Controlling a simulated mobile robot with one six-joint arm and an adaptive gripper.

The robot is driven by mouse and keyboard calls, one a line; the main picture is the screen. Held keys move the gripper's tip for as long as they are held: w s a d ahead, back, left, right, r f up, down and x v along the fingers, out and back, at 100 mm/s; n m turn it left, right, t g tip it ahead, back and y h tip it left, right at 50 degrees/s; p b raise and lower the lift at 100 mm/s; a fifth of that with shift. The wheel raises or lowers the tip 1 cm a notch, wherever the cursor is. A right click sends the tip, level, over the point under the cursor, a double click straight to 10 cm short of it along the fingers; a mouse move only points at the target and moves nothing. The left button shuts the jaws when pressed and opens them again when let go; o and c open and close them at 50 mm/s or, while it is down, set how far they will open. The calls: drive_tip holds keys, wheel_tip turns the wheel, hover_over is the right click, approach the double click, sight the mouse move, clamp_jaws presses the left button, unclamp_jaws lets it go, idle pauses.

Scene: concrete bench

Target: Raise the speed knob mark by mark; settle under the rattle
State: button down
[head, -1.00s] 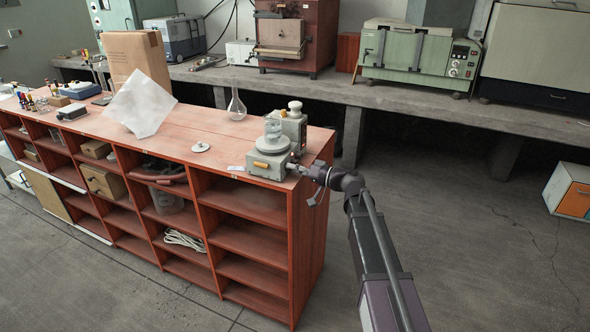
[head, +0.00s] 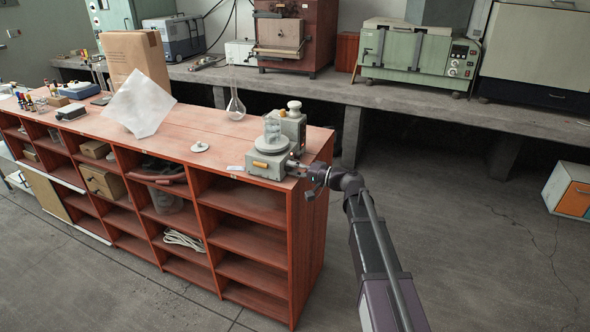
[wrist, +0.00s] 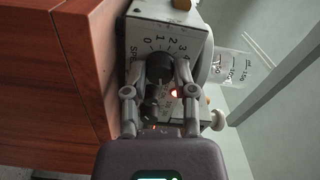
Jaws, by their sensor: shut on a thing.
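A grey-green stirrer-like machine (head: 258,164) stands on the right end of the red wooden bench, with a glass beaker (head: 272,131) on its round plate. In the wrist view its panel (wrist: 190,42) carries a dial lettered from 0 upward and part of the word "SPEED". The black speed knob (wrist: 157,72) sits below the numbers. My gripper (wrist: 160,78) is shut on the knob, one finger on each side. The knob's pointer is too unclear to read. A red light (wrist: 175,93) glows beside the knob. The beaker (wrist: 233,67) also shows at right, with graduations.
A flask (head: 236,108), a small white disc (head: 200,147) and a translucent sheet (head: 139,103) are on the bench (head: 170,133). A cardboard box (head: 136,60) stands farther back. A rear counter (head: 330,88) holds larger equipment. Open floor lies to the right.

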drive_tip(key=shift+a, duration=0.1)
drive_tip(key=shift+c, duration=2.2)
unclamp_jaws()
drive_tip(key=v, duration=1.2)
drive_tip(key=shift+s, duration=0.1)
